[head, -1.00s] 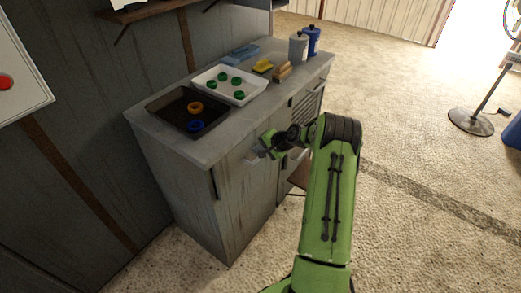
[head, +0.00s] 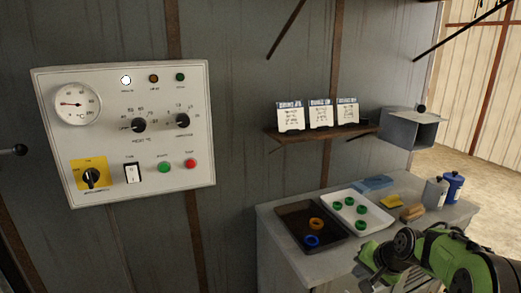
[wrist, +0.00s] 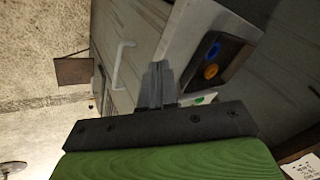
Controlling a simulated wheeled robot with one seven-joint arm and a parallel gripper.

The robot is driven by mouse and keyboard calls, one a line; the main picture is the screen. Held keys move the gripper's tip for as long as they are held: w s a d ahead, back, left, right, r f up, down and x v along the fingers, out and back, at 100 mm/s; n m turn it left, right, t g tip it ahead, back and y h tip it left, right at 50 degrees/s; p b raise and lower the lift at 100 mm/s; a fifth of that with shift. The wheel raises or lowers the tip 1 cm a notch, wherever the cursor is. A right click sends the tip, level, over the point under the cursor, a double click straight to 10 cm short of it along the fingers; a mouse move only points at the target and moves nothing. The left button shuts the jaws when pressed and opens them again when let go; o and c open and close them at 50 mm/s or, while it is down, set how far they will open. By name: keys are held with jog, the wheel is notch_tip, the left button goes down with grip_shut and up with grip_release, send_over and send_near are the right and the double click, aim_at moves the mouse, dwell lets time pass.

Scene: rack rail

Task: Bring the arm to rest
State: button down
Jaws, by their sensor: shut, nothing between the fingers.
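My green arm (head: 455,262) reaches in from the lower right of the head view. My gripper (head: 372,268) is in front of the cabinet's front edge, near the white tray in the picture. In the wrist view my gripper (wrist: 157,75) shows its two grey fingers together, with nothing between them. The cabinet (wrist: 130,35) lies beyond the fingers. Whether the gripper touches the cabinet I cannot tell.
On the worktop (head: 290,254) are a dark tray (head: 292,213) with an orange and a blue ring, a white tray (head: 384,225) with several green rings, a yellow sponge (head: 391,201) and bottles (head: 453,187). A control panel (head: 125,190) and a shelf (head: 322,133) are on the wall.

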jog(key=s+a+r+n+h+p, duration=0.1)
jog(key=s+a+r+n, duration=0.1)
jog(key=s+a+r, duration=0.4)
jog(key=s+a+r+n+h, duration=0.1)
jog(key=s+a+r+n, duration=0.2)
jog(key=s, duration=0.5)
jog(key=s+a+r+n+p, duration=0.1)
jog(key=s+a+r+n, duration=0.1)
jog(key=s, duration=1.3)
jog(key=shift+a+n+g+p, duration=0.15)
jog(key=shift+n+g+p, duration=0.15)
jog(key=shift+n, duration=0.1)
jog(key=c, duration=1.8)
grip_release()
jog(key=shift+c, duration=0.2)
